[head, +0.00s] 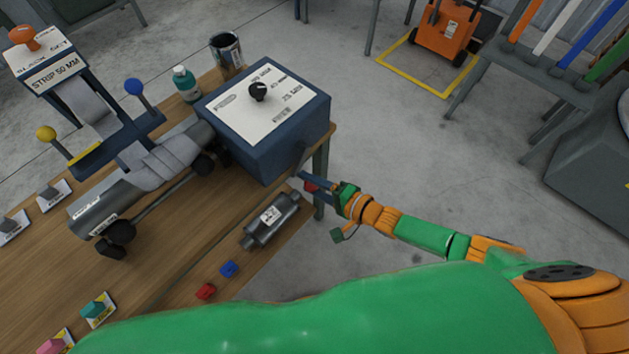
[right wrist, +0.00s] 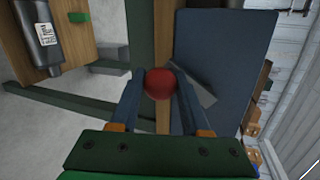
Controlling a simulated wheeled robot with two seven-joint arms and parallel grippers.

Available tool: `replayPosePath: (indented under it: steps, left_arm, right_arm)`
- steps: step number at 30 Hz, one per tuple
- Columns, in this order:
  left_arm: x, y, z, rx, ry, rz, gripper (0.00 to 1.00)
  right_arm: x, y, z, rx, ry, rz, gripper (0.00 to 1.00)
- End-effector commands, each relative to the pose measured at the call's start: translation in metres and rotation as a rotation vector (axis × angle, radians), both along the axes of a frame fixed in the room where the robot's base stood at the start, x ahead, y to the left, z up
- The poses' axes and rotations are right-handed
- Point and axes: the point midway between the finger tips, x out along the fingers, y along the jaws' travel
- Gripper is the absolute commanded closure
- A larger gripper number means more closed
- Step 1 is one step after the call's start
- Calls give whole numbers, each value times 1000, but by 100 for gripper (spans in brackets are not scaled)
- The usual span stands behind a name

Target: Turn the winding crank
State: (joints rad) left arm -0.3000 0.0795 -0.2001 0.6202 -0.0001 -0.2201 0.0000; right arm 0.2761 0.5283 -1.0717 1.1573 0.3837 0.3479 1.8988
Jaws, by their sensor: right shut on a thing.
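The winding machine's dark blue box (head: 280,148) stands at the table's right end, with a white panel and black dial (head: 258,92) on top. The winding crank shows at its right side: a short grey arm (right wrist: 196,86) ending in a round red knob (right wrist: 160,84). My right gripper (head: 312,184) reaches in from the right and is shut on the red knob (head: 311,187), which is mostly hidden in the head view. In the right wrist view, the gripper (right wrist: 161,92) has one finger on each side of the knob. My left gripper is out of view.
A muffler (head: 270,220) lies on the wooden table (head: 190,245) near the box, with red (head: 205,291) and blue (head: 229,268) pieces nearby. A grey wrapped cylinder (head: 165,165) lies left of the box. A green bottle (head: 186,83) and a can (head: 227,50) stand behind.

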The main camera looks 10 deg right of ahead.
Motion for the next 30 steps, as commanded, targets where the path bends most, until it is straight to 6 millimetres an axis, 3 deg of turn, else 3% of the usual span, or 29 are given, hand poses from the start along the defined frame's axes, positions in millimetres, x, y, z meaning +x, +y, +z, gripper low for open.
replayPosePath:
  steps: [21, 22, 24, 25, 30]
  left_arm:
    - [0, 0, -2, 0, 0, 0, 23]
    - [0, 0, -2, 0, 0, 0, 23]
    - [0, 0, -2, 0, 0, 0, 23]
    - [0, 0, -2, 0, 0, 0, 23]
    - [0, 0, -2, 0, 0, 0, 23]
  right_arm:
    - [-4, 4, 1, 51, 47, 3, 100]
    - [-4, 4, 1, 51, 47, 3, 51]
    - [-4, 4, 1, 52, 46, 3, 32]
    - [-4, 4, 1, 52, 46, 3, 24]
    - [-3, 3, 2, 53, 44, 2, 24]
